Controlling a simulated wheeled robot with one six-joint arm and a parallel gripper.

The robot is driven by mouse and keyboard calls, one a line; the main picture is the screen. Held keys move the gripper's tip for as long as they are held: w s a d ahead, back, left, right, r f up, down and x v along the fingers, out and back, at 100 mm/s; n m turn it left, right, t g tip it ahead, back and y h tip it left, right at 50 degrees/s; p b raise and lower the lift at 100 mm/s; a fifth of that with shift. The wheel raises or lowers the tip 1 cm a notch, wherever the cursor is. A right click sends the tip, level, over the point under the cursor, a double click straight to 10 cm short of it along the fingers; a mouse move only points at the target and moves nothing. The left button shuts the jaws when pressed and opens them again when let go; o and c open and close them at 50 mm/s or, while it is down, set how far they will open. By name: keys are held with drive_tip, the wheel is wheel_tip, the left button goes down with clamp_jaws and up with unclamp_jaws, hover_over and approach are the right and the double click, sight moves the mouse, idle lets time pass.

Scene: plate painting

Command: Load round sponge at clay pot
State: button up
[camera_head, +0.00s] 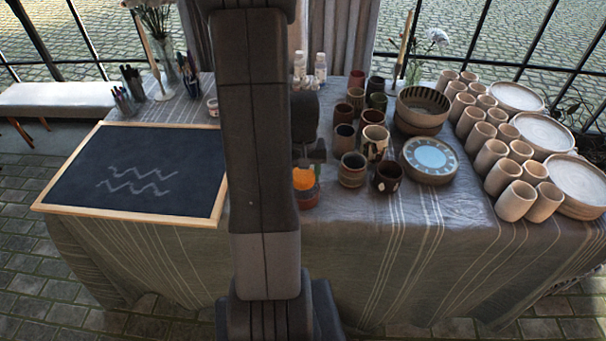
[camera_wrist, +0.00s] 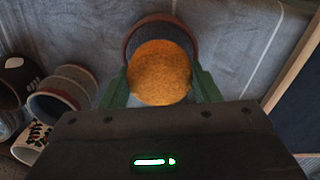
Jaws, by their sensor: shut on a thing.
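The round sponge (camera_wrist: 160,72) is orange and sits between the two green fingers of my gripper (camera_wrist: 160,88) in the wrist view. My gripper is shut on it. The clay pot (camera_wrist: 134,38) is reddish-brown with a dark inside, and it lies directly behind and below the sponge in that view. In the head view the sponge (camera_head: 304,179) shows at the mouth of the clay pot (camera_head: 308,199), just right of my arm. The sponge covers much of the pot's opening. I cannot tell how deep it sits or whether it touches the pot.
Several painted cups (camera_head: 352,170) stand close to the right of the pot. A plate with a blue centre (camera_head: 429,160) and several plain cups (camera_head: 515,201) are farther right. A framed dark board (camera_head: 130,206) lies on the left. Cloth in front of the pot is bare.

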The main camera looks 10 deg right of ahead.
sight(303, 173)
drive_tip(key=shift+r+p, duration=1.7)
drive_tip(key=shift+r, duration=0.95)
drive_tip(key=shift+f, duration=0.1)
